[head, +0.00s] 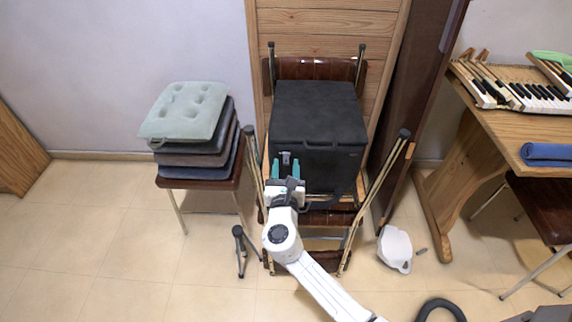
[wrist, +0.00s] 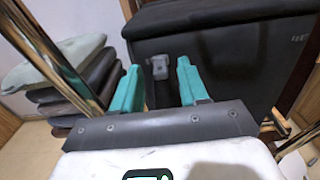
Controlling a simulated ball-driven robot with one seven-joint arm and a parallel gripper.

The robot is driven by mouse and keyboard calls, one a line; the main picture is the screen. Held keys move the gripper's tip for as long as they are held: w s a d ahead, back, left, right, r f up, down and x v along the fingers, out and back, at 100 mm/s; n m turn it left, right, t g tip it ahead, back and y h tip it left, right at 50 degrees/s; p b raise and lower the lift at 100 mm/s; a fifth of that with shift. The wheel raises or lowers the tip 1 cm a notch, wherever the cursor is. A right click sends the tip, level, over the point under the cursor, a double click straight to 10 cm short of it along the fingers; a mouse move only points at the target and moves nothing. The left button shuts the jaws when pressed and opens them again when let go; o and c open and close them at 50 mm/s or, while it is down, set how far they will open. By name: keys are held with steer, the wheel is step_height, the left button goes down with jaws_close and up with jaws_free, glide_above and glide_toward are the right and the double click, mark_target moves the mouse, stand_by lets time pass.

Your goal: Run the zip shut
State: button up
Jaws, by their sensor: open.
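A black box-shaped case (head: 318,115) sits on a brown chair, its front towards me; its dark front face also fills much of the wrist view (wrist: 225,65). A small grey block (wrist: 159,66), perhaps the zip's pull, shows at the case's left front, between my fingers in the picture. The zip's teeth are too small to make out. My gripper (head: 286,168), with teal fingers, is open at the case's front left. In the wrist view my gripper (wrist: 158,78) has nothing clasped; whether the fingers touch the block I cannot tell.
A stack of cushions (head: 187,112) on a stool stands left of the case. Metal poles (head: 388,175) rise at both sides of the chair. A dark upright panel (head: 412,90) is close on the right.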

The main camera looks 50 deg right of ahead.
steer(key=shift+w+d, duration=0.45)
steer(key=shift+d, duration=0.15)
steer(key=shift+c, duration=0.2)
jaws_close()
